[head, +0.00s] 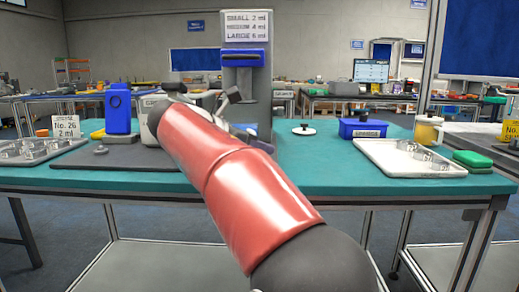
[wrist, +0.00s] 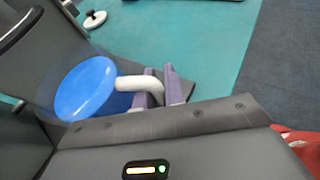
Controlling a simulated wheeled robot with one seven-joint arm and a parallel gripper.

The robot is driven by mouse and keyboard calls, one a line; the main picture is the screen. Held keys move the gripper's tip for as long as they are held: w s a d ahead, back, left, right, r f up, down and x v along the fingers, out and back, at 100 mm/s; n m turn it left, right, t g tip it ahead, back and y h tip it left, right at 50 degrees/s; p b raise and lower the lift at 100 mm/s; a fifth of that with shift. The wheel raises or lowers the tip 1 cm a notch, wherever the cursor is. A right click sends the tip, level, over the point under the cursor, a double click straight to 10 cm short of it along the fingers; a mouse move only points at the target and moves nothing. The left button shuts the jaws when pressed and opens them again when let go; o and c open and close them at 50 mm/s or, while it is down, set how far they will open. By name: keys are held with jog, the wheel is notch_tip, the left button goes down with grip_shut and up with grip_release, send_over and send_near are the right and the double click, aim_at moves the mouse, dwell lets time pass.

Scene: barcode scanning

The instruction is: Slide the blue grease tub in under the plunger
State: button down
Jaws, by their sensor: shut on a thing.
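The blue grease tub (wrist: 85,90) shows in the wrist view as a round blue shape with a pale handle (wrist: 132,83) on its right. My gripper (wrist: 161,88) has its purple fingers shut on this handle. The tub is beside a dark grey body at the left, and I cannot tell whether it is under the plunger. In the head view, the grey dispenser column (head: 259,100) has a blue head (head: 244,58) and a size sign (head: 247,25). My red arm hides its lower part, most of my gripper and probably the tub. I cannot make out the plunger.
On the teal table (head: 345,165), a white lid with a black knob (head: 303,130) lies right of the column. Further right are a blue box (head: 362,128), a white tray (head: 390,160) and a yellow jar (head: 428,130). A blue device (head: 117,108) and grey tray (head: 28,150) are left.

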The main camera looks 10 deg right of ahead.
jog(key=shift+w+d+p, duration=0.2)
jog(key=shift+w+p, duration=0.35)
jog(key=shift+w, duration=0.1)
jog(key=shift+w+d+p, duration=0.2)
jog(key=shift+w+p, duration=0.35)
jog(key=shift+w, duration=0.05)
jog(key=shift+w+d+f+p, duration=0.2)
jog(key=shift+w+p, duration=0.1)
jog(key=shift+w, duration=0.2)
jog(key=shift+w+d+f+p, duration=0.15)
jog(key=shift+w+p, duration=0.1)
jog(key=shift+w, duration=0.25)
jog(key=shift+w, duration=0.1)
jog(key=shift+f, duration=0.15)
jog(key=c, duration=1.4)
grip_release()
jog(key=shift+a, duration=0.1)
jog(key=shift+a, duration=0.1)
